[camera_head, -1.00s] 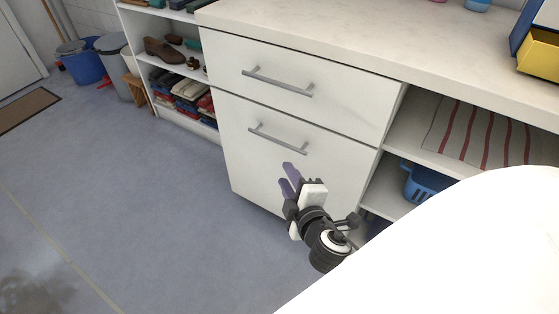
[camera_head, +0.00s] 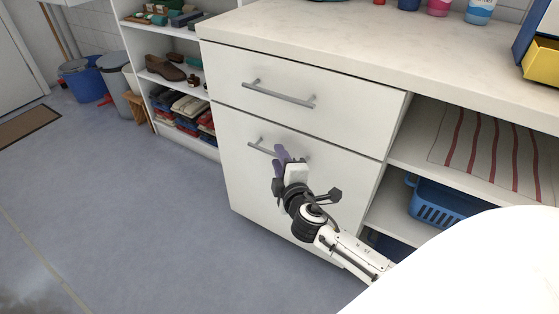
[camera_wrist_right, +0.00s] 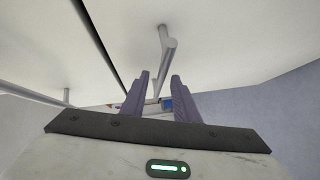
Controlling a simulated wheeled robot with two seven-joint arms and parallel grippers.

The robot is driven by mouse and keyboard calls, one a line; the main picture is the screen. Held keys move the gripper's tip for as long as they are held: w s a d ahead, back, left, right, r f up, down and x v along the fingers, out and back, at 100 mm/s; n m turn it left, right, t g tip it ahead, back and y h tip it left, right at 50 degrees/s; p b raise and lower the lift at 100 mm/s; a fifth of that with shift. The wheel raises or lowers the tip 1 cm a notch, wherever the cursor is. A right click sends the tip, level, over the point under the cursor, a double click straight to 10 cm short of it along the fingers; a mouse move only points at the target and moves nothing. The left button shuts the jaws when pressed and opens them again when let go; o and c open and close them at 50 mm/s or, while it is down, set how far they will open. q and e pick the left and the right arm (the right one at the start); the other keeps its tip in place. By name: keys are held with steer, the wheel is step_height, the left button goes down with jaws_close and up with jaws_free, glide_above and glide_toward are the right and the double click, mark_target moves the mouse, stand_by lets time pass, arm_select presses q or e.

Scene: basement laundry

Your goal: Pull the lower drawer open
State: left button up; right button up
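The lower drawer (camera_head: 250,180) is a tall white front below the upper drawer (camera_head: 340,104); both look shut. Its grey bar handle (camera_head: 261,149) is partly hidden behind my right gripper (camera_head: 280,156) in the head view. In the right wrist view, the lower handle (camera_wrist_right: 166,62) stands just ahead of my right gripper (camera_wrist_right: 158,90), whose two purple fingers are spread apart with nothing between them. The handle lies roughly in line with the gap; I cannot tell whether it touches a finger. My left gripper is not in view.
The upper drawer's handle (camera_head: 280,94) is close above. A countertop (camera_head: 300,40) overhangs the drawers. Open shelves to the right hold a blue basket (camera_head: 440,203) and a striped cloth (camera_head: 490,150). The floor (camera_head: 130,220) to the left is clear.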

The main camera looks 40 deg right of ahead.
jaws_close()
stand_by(1.4)
